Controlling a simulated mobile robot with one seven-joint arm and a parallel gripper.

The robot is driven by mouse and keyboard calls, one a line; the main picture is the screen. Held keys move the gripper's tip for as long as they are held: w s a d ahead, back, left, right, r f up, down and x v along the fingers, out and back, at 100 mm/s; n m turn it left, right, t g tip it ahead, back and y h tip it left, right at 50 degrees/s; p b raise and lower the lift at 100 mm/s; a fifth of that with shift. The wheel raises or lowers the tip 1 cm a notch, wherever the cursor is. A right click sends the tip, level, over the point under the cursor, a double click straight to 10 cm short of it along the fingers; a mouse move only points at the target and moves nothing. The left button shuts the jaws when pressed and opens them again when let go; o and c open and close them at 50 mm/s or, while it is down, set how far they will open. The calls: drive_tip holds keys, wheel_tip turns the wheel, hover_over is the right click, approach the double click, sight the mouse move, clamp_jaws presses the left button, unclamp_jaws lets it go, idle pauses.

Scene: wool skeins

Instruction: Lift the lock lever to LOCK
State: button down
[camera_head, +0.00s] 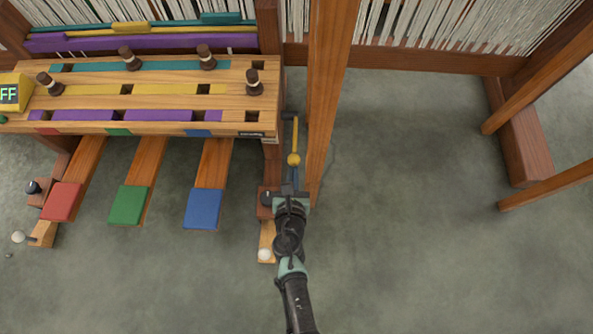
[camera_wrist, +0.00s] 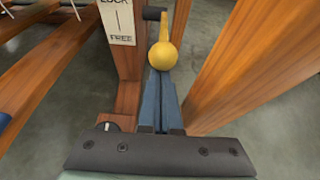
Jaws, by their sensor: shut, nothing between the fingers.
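The lock lever (camera_head: 294,158) is a yellow arm with a round yellow knob (camera_wrist: 163,55) at its near end. In the wrist view its far end meets a dark pivot (camera_wrist: 153,13) on the wooden post, and the knob lies lower in the picture than the FREE mark. A white plate (camera_wrist: 118,20) on the post reads LOCK at the top and FREE below. My gripper (camera_head: 294,175) is shut and empty. Its blue fingers (camera_wrist: 161,78) end right at the near side of the knob; I cannot tell whether they touch or pass under it.
A slanted wooden beam (camera_wrist: 240,60) stands close on the right, and the post (camera_wrist: 123,65) on the left. Red (camera_head: 63,201), green (camera_head: 129,204) and blue (camera_head: 203,208) pedals lie left. A pegged wooden panel (camera_head: 150,90) is above them.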

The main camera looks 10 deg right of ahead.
sight(293, 160)
drive_tip(key=shift+w+d+r+p, duration=0.1)
drive_tip(key=shift+w+r+p, duration=0.05)
drive_tip(key=shift+r+p, duration=0.7)
drive_tip(key=shift+w+r+p, duration=0.15)
drive_tip(key=shift+r+p, duration=0.6)
drive_tip(key=shift+r, duration=0.2)
drive_tip(key=shift+w+d+r+p, duration=0.1)
drive_tip(key=shift+w+r+p, duration=0.2)
drive_tip(key=shift+r+p, duration=0.5)
drive_tip(key=shift+f, duration=0.1)
